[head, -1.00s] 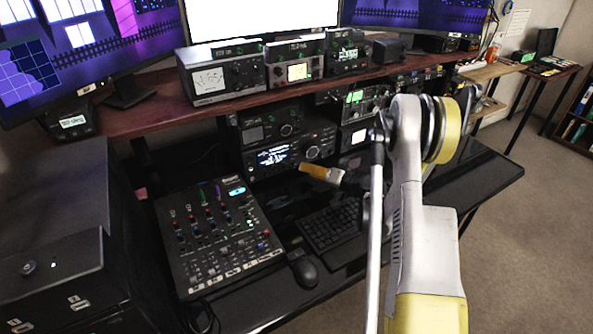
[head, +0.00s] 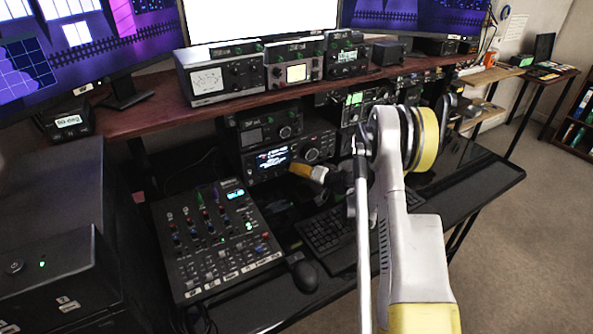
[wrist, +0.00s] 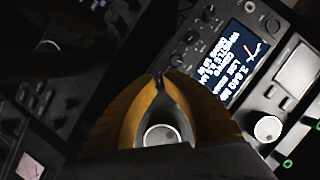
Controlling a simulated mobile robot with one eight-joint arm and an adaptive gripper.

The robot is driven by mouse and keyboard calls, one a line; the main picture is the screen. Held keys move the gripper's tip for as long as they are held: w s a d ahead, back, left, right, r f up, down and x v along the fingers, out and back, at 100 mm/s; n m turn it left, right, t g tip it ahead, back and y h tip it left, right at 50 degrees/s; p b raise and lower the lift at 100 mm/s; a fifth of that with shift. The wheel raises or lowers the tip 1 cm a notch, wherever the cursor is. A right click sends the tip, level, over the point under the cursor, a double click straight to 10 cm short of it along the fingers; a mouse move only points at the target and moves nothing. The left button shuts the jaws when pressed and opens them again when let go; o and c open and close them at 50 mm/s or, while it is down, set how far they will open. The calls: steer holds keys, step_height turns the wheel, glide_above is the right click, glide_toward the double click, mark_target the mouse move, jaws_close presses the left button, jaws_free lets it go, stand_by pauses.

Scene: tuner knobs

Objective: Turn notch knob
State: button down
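My gripper (head: 294,167) is in front of the lower black radio (head: 330,141) with the lit display (head: 272,158). In the wrist view its yellow-orange fingers (wrist: 160,78) bow outward and meet at dark tips. The tips look shut, close to a small dark knob (wrist: 177,62) beside the display (wrist: 230,65); I cannot tell whether they touch it. Other small knobs (wrist: 190,37) line that side of the display. A large round knob (wrist: 160,135) shows through the gap between the fingers, behind them. No label reading notch is legible.
The mixer (head: 215,240), keyboard (head: 335,230) and mouse (head: 304,274) lie on the black desk below my arm. A radio with a pale knob (wrist: 268,128) borders the display's radio. A wooden shelf (head: 140,118) with more devices is above.

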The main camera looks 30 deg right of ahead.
steer(key=shift+f+m+t+y, duration=0.1)
steer(key=shift+m+t+y, duration=0.35)
steer(key=shift+m, duration=0.7)
steer(key=shift+m+t+y, duration=0.25)
steer(key=shift+m+y, duration=0.4)
steer(key=shift+m, duration=0.5)
steer(key=c, duration=1.4)
jaws_free()
steer(key=v, duration=1.2)
